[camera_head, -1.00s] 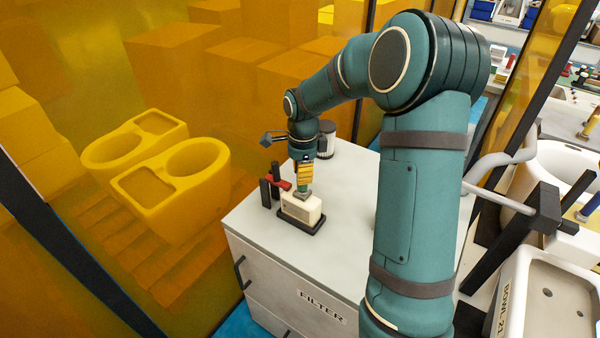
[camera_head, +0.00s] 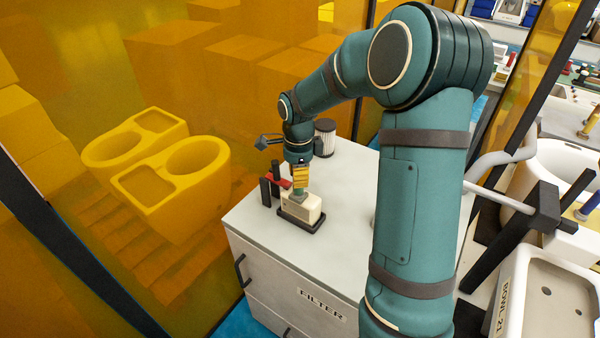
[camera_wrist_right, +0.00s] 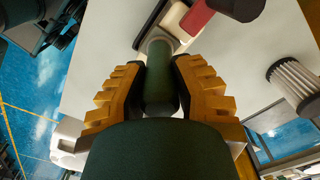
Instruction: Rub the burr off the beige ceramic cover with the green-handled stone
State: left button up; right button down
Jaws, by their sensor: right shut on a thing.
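The beige ceramic cover (camera_head: 308,210) is a small block on a black tray (camera_head: 315,226) on the cabinet top. It also shows in part in the right wrist view (camera_wrist_right: 174,20). My right gripper (camera_head: 299,184) is shut on the green-handled stone, whose green handle (camera_wrist_right: 159,88) stands between the yellow fingers in the right wrist view. The grey stone head (camera_head: 298,195) is at the left part of the cover's top and seems to touch it. The burr cannot be made out. My left gripper is not in view.
A red clamp (camera_head: 281,182) with black posts stands just left of and behind the cover. A ribbed filter cartridge (camera_head: 325,138) stands at the back of the white cabinet (camera_head: 345,245). The cabinet top between cover and right arm is clear. Yellow-tinted panels border the left.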

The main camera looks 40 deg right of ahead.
jog(key=shift+w+d+p, duration=0.15)
jog(key=shift+d+p, duration=0.05)
jog(key=shift+d, duration=0.4)
jog(key=shift+w+d+p, duration=0.15)
jog(key=shift+d+p, duration=0.05)
jog(key=shift+d, duration=0.4)
jog(key=shift+r, duration=0.15)
notch_tip(320, 180, up, 8)
jog(key=p, duration=0.6)
jog(key=shift+p, duration=0.3)
